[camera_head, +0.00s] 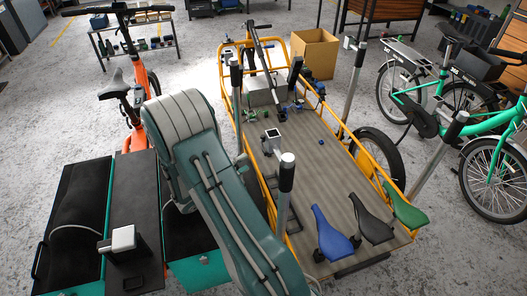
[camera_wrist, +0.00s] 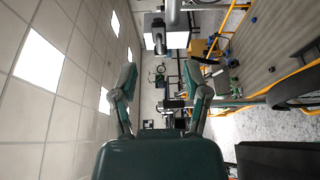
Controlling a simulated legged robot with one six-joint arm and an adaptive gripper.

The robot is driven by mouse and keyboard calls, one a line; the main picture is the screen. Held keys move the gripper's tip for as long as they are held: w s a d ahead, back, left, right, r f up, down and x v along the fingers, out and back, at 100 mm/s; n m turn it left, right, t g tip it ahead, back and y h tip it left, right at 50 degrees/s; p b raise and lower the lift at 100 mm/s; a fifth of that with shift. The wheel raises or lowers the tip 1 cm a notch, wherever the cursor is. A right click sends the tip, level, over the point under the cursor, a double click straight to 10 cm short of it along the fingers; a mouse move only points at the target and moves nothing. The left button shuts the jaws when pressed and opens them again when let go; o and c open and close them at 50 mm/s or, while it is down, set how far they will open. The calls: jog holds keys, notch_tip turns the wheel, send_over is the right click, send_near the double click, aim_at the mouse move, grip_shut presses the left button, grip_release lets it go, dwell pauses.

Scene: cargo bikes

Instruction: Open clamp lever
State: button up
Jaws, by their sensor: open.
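My gripper (camera_wrist: 161,78) shows in the wrist view with its two teal fingers spread apart and nothing between them. Beyond the fingertips, near the top of that view, is a pale block (camera_wrist: 177,39) with a dark cylindrical part (camera_wrist: 159,36) in front of it. I cannot tell whether this is the clamp with its lever. In the head view my teal arm reaches forward and hides the gripper. Beside the arm stands a grey post with a black sleeve (camera_head: 286,177). A small pale block with a dark face (camera_head: 272,140) is just behind it. No clamp lever is clearly distinguishable.
The yellow-railed cargo platform (camera_head: 340,215) carries blue (camera_head: 331,236), black (camera_head: 371,221) and green (camera_head: 404,207) saddles at its near end. More posts stand around it. An orange bike (camera_head: 141,75) is left, a green bike (camera_head: 480,125) right. A cardboard box (camera_head: 315,55) stands behind.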

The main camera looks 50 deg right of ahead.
aim_at(264, 150)
jog(key=d, duration=0.5)
jog(key=s+d, duration=0.1)
jog(key=d, duration=0.2)
jog(key=shift+d, duration=0.25)
jog(key=shift+c, duration=0.3)
jog(key=shift+a, duration=0.1)
grip_shut()
